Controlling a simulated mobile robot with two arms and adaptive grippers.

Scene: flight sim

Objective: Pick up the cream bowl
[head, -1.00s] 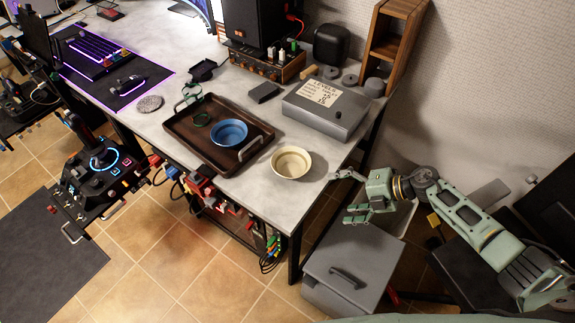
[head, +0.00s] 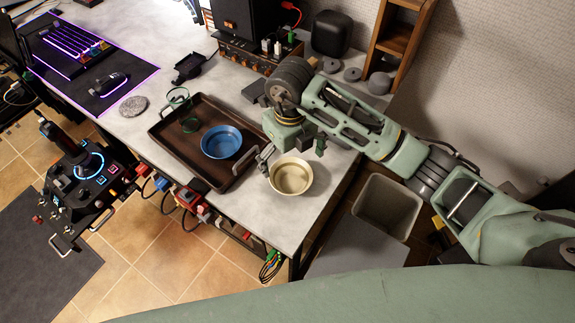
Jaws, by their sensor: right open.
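The cream bowl (head: 291,180) stands upright on the grey desk (head: 262,226), near its front right corner. It looks empty. My right gripper (head: 290,154) is open, pointing down at the bowl's far side. One finger shows at the bowl's left rim and the other beyond its right rim. I cannot tell whether either finger touches the bowl. The gripper body hides a little of the desk behind the bowl. My left gripper is not in view.
The tray's handle is close to my right gripper's left finger. A grey bin (head: 387,208) stands on the floor to the right of the desk.

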